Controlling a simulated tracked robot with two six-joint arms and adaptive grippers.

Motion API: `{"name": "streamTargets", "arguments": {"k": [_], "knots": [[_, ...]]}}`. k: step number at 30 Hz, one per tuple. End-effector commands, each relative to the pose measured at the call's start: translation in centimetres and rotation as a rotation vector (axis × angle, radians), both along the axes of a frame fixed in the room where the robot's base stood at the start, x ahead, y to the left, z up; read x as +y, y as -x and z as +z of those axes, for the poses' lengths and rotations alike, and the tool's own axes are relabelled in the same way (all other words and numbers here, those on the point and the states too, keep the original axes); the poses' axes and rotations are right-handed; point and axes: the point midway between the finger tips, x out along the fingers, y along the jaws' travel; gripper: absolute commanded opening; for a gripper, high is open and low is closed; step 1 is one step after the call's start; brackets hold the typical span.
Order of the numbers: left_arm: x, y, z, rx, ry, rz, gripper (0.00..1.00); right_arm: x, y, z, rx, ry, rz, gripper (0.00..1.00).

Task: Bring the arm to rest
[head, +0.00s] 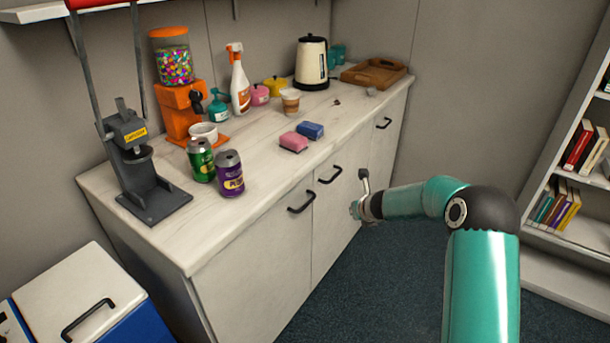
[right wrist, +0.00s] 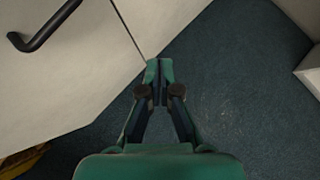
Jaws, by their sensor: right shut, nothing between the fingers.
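My right arm reaches in from the lower right in the head view. Its gripper (head: 356,209) hangs in front of the cabinet doors, below the counter's front edge and apart from the handles. In the right wrist view the same gripper (right wrist: 159,66) is shut, its fingertips together with nothing between them. Behind the fingers there I see the dark carpet and the pale cabinet front. My left gripper does not show in either view.
The counter (head: 250,200) holds a green can (head: 200,160), a purple can (head: 230,174), sponges, bottles, a kettle (head: 311,63) and a wooden tray (head: 374,73). Cabinet handles (head: 302,203) stick out near my gripper. A cooler (head: 80,298) stands lower left, a bookshelf (head: 570,235) right.

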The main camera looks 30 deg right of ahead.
Motion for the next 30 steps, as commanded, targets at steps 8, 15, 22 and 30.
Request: {"name": "streamTargets", "arguments": {"k": [8, 15, 22, 30], "knots": [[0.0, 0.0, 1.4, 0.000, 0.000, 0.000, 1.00, 2.9, -1.2, 0.8, 0.004, -0.012, 0.049, 0.00], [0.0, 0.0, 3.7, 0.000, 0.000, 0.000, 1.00, 15.4, 1.8, -5.3, 0.172, -0.245, 0.099, 0.00], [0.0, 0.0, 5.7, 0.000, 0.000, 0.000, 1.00, 29.1, 11.9, -10.7, 0.428, -0.764, -0.313, 0.00], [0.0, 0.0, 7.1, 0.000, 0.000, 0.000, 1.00, 38.4, 27.0, -12.5, 0.654, -1.188, -1.556, 0.00]]}}
